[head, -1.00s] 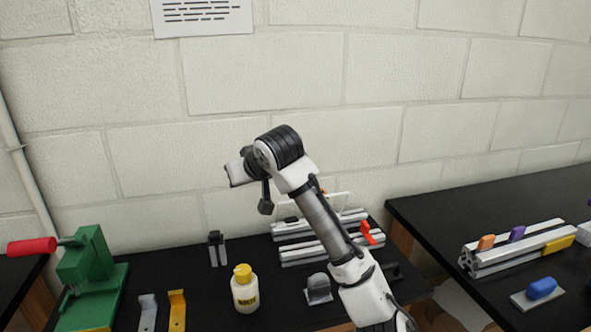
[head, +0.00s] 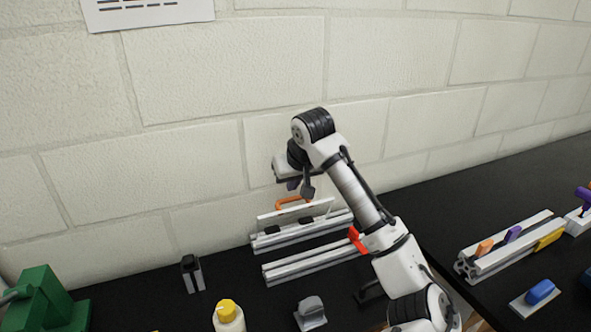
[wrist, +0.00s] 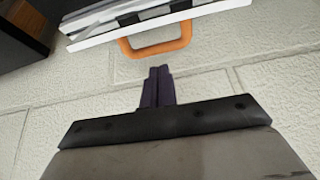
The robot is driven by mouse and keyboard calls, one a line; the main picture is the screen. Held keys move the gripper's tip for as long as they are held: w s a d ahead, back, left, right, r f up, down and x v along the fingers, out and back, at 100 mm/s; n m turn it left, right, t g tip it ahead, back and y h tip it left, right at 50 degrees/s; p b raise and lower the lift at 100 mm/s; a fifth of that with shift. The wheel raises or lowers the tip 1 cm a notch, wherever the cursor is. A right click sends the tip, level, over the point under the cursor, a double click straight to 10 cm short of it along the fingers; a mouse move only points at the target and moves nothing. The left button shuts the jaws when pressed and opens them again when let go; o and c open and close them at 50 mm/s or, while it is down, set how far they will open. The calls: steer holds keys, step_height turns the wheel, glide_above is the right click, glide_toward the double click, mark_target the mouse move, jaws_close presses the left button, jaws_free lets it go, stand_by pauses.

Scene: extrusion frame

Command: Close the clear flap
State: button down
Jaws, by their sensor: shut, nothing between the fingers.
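The clear flap (head: 268,220) stands raised along the rear aluminium extrusion (head: 270,243) in the head view, with black hinge pieces showing at it. Its orange handle (head: 290,202) is on the upper edge. In the wrist view the flap's pale edge (wrist: 200,15) crosses the top, and the orange handle (wrist: 157,50) loops out from it. My gripper (wrist: 157,72) is shut and empty, its dark purple fingertips just short of the handle in that picture. In the head view my gripper (head: 293,184) is above the handle; contact cannot be made out.
A second extrusion (head: 300,267) with a red lever (head: 356,239) lies in front. A yellow-capped bottle (head: 228,318), a grey part (head: 311,312) and a small upright bracket (head: 191,273) stand on the black bench. The block wall (head: 180,180) is close behind the flap.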

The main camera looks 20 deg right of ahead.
steer(key=shift+p+x, duration=0.35)
steer(key=shift+x, duration=1.45)
steer(key=shift+f+b, duration=0.15)
steer(key=shift+b, duration=0.15)
